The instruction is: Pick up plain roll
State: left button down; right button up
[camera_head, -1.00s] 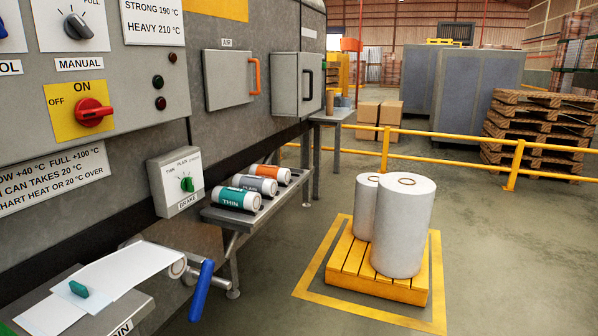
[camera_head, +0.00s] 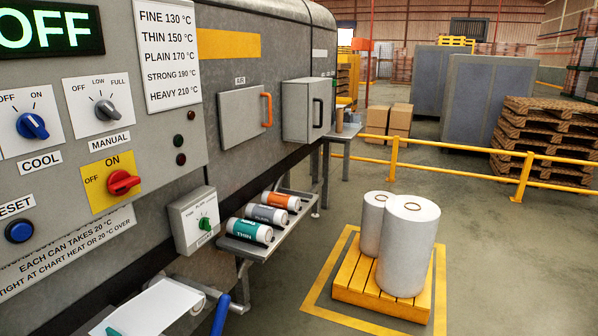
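The roll with the grey band (camera_head: 266,214), its label reading PLAIN, lies on a small metal shelf (camera_head: 262,249) on the machine's side. It lies between a teal-banded roll (camera_head: 249,231) labelled THIN in front and an orange-banded roll (camera_head: 281,201) behind. The rolls lie side by side with white ends showing. Neither of my grippers is in view, and nothing touches the rolls.
A brake dial box (camera_head: 195,222) is left of the shelf. A white sheet (camera_head: 150,309) and a blue handle (camera_head: 220,315) are below it. Large white rolls (camera_head: 405,250) stand on a yellow pallet (camera_head: 349,285) at right. Floor between shelf and pallet is clear.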

aim_at(194, 311)
jog(key=i+u, duration=0.1)
jog(key=u, duration=0.65)
jog(key=i+l+u, duration=0.3)
jog(key=u, duration=0.15)
jog(key=i+l+u, duration=0.25)
jog(key=l+u, duration=0.15)
jog(key=l, duration=0.25)
